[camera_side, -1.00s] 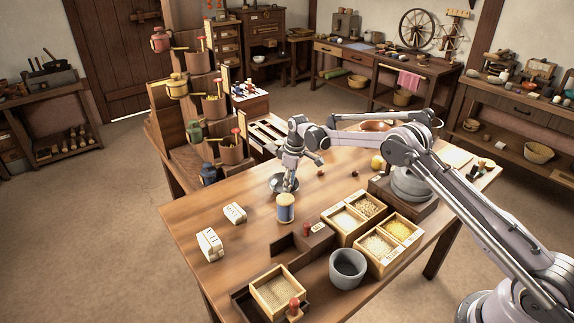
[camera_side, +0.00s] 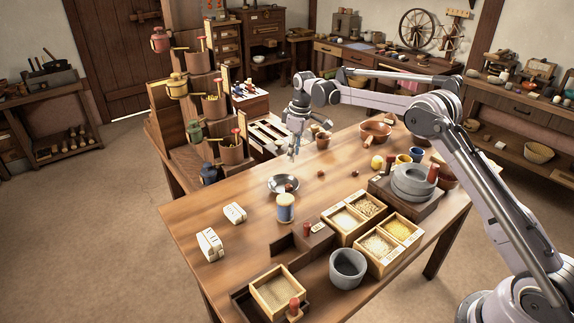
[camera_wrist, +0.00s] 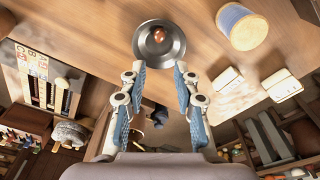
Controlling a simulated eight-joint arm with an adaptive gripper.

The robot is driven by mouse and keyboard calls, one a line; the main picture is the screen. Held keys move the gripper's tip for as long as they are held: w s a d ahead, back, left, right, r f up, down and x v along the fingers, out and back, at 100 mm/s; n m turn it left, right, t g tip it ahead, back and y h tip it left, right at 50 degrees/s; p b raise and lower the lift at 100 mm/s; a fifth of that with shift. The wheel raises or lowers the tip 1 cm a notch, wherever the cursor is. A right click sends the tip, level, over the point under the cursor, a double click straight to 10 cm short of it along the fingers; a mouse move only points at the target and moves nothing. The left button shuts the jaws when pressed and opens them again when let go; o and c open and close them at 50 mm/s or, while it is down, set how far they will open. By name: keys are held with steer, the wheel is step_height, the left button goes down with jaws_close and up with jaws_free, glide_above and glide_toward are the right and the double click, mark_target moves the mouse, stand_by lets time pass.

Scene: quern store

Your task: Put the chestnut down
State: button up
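A brown chestnut (camera_side: 288,187) lies in a shallow metal bowl (camera_side: 272,186) on the table. The wrist view also shows the chestnut (camera_wrist: 158,35) inside the round bowl (camera_wrist: 144,50), beyond my fingertips. My gripper (camera_side: 294,153) is raised above and behind the bowl, apart from it. In the wrist view my gripper (camera_wrist: 161,72) has its two blue-padded fingers spread with nothing between them. Two more small brown nuts, one nearer (camera_side: 320,174) and one farther right (camera_side: 355,174), lie on the bare table right of the bowl.
A blue-banded spool (camera_side: 286,208) stands just in front of the bowl. White labelled blocks (camera_side: 209,245) lie at left. Grain boxes (camera_side: 378,245), a grey pot (camera_side: 348,268) and a stone quern (camera_side: 412,185) fill the right side. A stepped rack (camera_side: 200,100) stands behind.

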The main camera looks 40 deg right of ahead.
steer(key=s+a+r+m+t, duration=0.1)
steer(key=s+a+r+m, duration=0.1)
steer(key=s+r, duration=0.6)
steer(key=s+a+r+m+t, duration=0.1)
steer(key=s+a+r+t, duration=0.1)
steer(key=s+r, duration=0.5)
steer(key=s+a+f+m+t, duration=0.1)
steer(key=s+f, duration=0.1)
steer(key=s, duration=0.9)
steer(key=s+f+m+t, duration=0.2)
steer(key=s+f, duration=0.1)
steer(key=s, duration=0.7)
steer(key=shift+s+a+h, duration=0.3)
steer(key=shift+s+a, duration=0.1)
steer(key=o, duration=0.4)
